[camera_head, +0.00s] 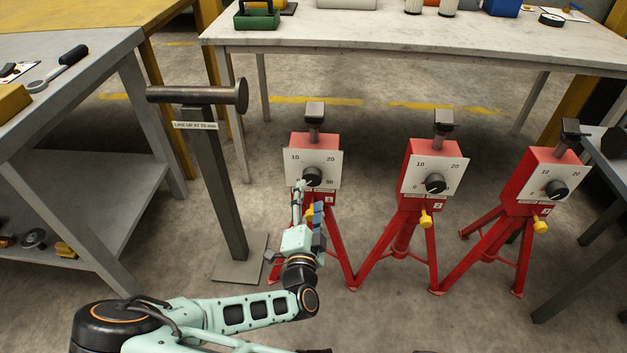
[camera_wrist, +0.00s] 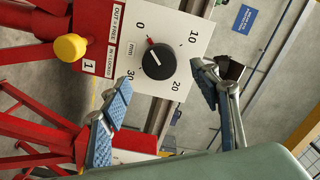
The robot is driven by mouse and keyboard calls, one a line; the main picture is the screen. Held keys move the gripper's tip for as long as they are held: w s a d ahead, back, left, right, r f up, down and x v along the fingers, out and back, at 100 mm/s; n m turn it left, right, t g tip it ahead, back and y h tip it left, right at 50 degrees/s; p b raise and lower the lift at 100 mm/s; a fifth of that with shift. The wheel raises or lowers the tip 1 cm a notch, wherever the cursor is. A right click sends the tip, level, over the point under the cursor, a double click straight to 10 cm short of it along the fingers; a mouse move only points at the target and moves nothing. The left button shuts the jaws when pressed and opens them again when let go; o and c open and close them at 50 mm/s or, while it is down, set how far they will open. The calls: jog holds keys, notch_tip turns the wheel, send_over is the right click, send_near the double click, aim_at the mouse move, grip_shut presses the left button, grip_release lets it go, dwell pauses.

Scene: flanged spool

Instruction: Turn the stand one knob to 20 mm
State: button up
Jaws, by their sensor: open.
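Stand one (camera_head: 302,146) is a red tripod stand with a white dial plate and a black knob (camera_head: 312,176). In the wrist view the plate appears turned on its side, with marks 0, 10, 20 and 30 mm around the knob (camera_wrist: 158,61). A small red mark and the knob's white line sit near the 0 side. A yellow knob (camera_wrist: 70,47) is beside a label reading out free, in locked; I cannot tell its position. My gripper (camera_wrist: 162,95) is open, its blue-padded fingers apart, with the knob between and beyond them. It also shows in the head view (camera_head: 308,207), in front of the stand.
Stand two (camera_head: 432,168) and another red stand (camera_head: 543,180) are to the right. A grey post (camera_head: 222,180) carrying a horizontal spool (camera_head: 200,95) is at left. A white table (camera_head: 400,32) is behind; a grey bench (camera_head: 90,70) is at far left.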

aim_at(312, 180)
jog(key=w+b, duration=0.2)
jog(key=w, duration=0.5)
jog(key=shift+w+d, duration=0.15)
jog(key=shift+w, duration=0.25)
jog(key=shift+c, duration=0.4)
jog(key=c, duration=1.1)
jog(key=shift+r+p, duration=0.15)
jog(key=shift+p, duration=0.4)
